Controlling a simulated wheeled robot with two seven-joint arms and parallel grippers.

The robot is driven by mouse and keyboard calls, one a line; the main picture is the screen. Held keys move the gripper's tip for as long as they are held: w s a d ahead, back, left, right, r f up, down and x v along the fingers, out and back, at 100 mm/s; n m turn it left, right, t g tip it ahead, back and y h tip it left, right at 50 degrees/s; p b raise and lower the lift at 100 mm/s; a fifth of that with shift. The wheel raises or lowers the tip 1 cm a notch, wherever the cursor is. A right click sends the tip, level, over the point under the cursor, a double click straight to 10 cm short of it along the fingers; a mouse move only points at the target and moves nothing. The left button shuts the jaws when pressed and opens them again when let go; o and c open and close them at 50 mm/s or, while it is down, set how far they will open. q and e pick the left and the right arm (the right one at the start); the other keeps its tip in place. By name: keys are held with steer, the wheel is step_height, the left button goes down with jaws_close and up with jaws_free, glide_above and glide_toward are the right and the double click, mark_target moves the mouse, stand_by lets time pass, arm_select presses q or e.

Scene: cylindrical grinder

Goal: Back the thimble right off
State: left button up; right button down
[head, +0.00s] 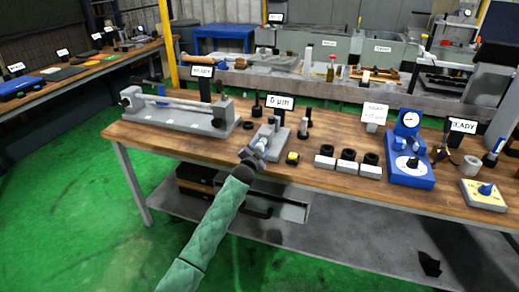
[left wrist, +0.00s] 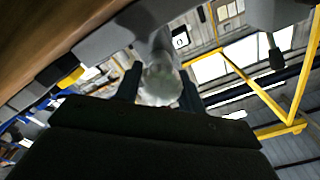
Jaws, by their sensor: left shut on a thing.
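The micrometer (head: 272,137) stands in a grey bench stand near the front edge of the wooden bench, with its thimble end pointing toward me. A display behind it (head: 280,102) reads 0 µm. My left gripper (head: 251,160) is shut on the thimble at the front of the micrometer; the fingers hide most of it in the head view. In the left wrist view, the pale round thimble (left wrist: 160,82) sits between the two dark fingers. My right gripper is not in view.
A grey bench fixture (head: 180,112) stands to the left on the bench (head: 335,185). Grey blocks with black rings (head: 347,162) and a small yellow-black item (head: 292,158) lie close to the right. A blue dial gauge stand (head: 408,172) is further right.

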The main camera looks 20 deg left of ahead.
arm_select(q)
steer(key=shift+n, duration=0.6)
steer(key=shift+f, duration=0.1)
steer(key=o, duration=1)
steer(key=shift+s, duration=0.25)
steer(key=shift+s+f, duration=0.1)
steer(key=shift+s, duration=0.25)
steer(key=s+b, duration=0.1)
steer(key=s, duration=0.2)
steer(key=s+b, duration=0.1)
steer(key=s, duration=0.2)
steer(key=shift+s+a, duration=0.2)
steer(key=shift+s, duration=0.1)
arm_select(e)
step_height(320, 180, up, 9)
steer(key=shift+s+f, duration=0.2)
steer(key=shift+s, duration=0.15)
